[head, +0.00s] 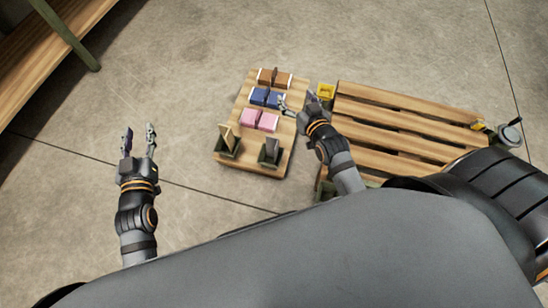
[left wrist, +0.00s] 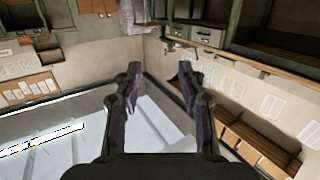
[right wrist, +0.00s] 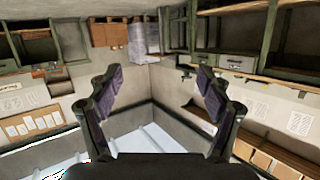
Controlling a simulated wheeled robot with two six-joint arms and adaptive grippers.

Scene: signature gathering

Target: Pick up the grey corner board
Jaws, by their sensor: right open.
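In the head view, a small grey board (head: 272,147) stands in a dark green holder (head: 263,160) at the front right of a low wooden table. It looks like the grey corner board. My right gripper (head: 298,104) is open and empty, above the table's right edge beside the blue blocks, farther back than the grey board. It also shows open in the right wrist view (right wrist: 160,78). My left gripper (head: 139,135) is open and empty over the floor left of the table, and shows open in the left wrist view (left wrist: 160,72). Neither touches the board.
The wooden table (head: 245,102) also carries brown (head: 283,79), blue (head: 258,96) and pink (head: 250,117) blocks and a tan board (head: 226,138) in a holder. Floor (head: 185,100) left of the table is clear.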

